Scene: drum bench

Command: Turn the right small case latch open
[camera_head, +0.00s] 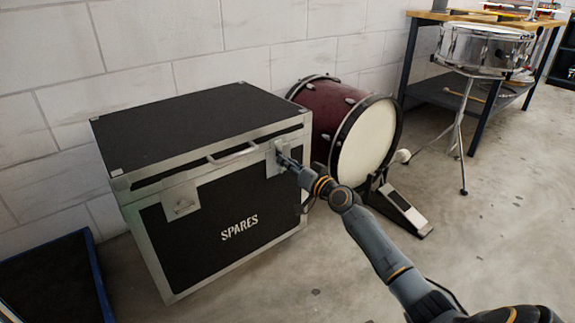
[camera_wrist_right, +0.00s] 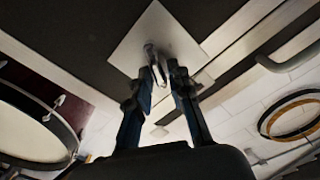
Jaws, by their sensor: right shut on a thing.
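The black case (camera_head: 238,228) marked SPARES stands on the floor with metal edging and its lid down. Its right latch (camera_head: 276,152) is a pale plate near the right end of the front, partly hidden by my right gripper (camera_head: 284,162). In the right wrist view the latch plate (camera_wrist_right: 140,42) is diamond-shaped in the picture, with a small metal turn piece at its middle. My right gripper (camera_wrist_right: 160,76) is shut on this piece, its two dark fingers on either side. The left latch (camera_head: 182,207) sits free on the case front. My left gripper is not in view.
A carry handle (camera_head: 232,155) is on the case front between the latches. A dark red bass drum (camera_head: 368,140) with a pedal (camera_head: 405,208) stands just right of the case. A snare drum (camera_head: 484,48) on its stand is farther right. A blue-edged mat (camera_head: 52,280) lies left.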

